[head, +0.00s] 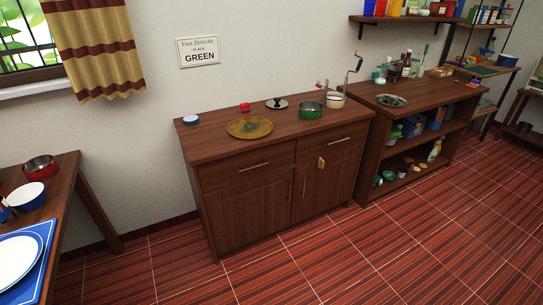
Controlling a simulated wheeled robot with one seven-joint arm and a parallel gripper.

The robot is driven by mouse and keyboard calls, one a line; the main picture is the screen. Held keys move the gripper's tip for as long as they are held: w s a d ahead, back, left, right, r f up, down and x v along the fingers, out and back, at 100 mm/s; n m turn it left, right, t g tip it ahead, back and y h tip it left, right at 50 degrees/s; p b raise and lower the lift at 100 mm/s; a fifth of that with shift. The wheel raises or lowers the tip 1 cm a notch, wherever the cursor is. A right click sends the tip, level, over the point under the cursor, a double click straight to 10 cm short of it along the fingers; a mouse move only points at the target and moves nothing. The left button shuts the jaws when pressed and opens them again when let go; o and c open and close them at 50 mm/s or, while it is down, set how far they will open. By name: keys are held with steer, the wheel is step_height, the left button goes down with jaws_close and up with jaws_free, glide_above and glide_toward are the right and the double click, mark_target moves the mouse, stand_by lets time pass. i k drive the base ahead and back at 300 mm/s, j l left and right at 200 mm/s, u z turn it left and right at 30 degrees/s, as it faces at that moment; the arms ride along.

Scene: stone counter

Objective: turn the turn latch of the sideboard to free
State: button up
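The sideboard (245,214) is a dark brown wooden cabinet against the wall in the middle of the head view. It has two drawers at the top and two doors below, all looking shut. The turn latch (321,163) is a small tan piece near the top of the right door, by the drawer's lower edge. It looks roughly upright, but it is too small to tell its exact setting. My gripper is not in view.
A round board (250,128), a green pot (311,110) and other small items stand on the sideboard. An open shelf unit (420,124) adjoins on the right. A table (65,190) with dishes is at the left. The tiled floor (300,265) in front is clear.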

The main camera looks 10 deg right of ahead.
mark_target(321, 165)
steer(key=i+j+z, duration=0.1)
steer(key=i+z, duration=0.15)
steer(key=i, duration=0.2)
steer(key=i+j+z, duration=0.3)
steer(key=i+j, duration=0.15)
steer(key=i, duration=0.3)
steer(key=i+j+z, duration=0.15)
steer(key=i, duration=0.35)
steer(key=i+j, duration=0.15)
steer(key=i, duration=0.3)
